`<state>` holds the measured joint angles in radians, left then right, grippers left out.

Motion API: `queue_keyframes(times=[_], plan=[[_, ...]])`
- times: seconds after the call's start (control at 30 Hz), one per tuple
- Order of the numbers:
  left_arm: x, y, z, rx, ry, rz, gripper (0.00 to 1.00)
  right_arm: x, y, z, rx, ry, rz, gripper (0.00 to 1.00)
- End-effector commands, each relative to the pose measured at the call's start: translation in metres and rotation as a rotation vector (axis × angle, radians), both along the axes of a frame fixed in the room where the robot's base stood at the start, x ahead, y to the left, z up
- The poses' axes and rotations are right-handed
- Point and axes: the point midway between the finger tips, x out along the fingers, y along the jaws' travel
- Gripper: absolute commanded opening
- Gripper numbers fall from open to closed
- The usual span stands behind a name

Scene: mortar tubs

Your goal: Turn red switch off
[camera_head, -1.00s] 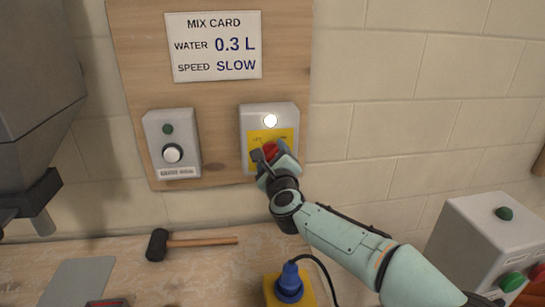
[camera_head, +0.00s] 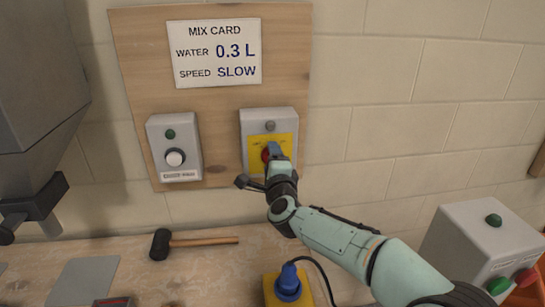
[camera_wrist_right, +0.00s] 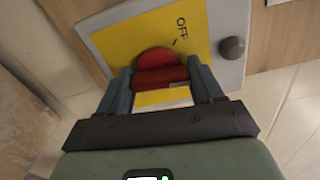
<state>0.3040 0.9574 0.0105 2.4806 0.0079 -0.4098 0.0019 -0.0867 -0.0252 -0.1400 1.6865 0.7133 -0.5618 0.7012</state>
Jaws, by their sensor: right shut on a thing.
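The red switch (camera_head: 266,154) is a round knob on a yellow plate (camera_head: 255,140) of a grey box (camera_head: 247,120) on the wooden board. My right gripper (camera_head: 276,160) reaches it from below and covers part of it. In the right wrist view the red knob (camera_wrist_right: 155,58) sits between the two fingers of my right gripper (camera_wrist_right: 163,82), which is shut on it. The word OFF is readable on the yellow plate there. The lamp (camera_head: 270,126) above the switch is grey and unlit; it also shows in the wrist view (camera_wrist_right: 232,48). My left gripper is not in view.
A mix card (camera_head: 216,54) hangs above. A mallet (camera_head: 161,244) and a blue plug (camera_head: 289,284) are on the bench below. A control box (camera_head: 475,245) stands at right.

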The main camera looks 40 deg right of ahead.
Motion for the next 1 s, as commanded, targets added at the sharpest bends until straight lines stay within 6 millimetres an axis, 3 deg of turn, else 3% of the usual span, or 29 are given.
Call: queue_keyframes(times=[0.6,1.0], plan=[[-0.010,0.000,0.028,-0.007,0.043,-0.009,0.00,0.000,0.000,0.000,-0.506,0.282,0.001,0.36],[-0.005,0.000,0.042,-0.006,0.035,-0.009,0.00,0.000,0.000,-0.001,-0.736,0.407,0.002,0.35]])
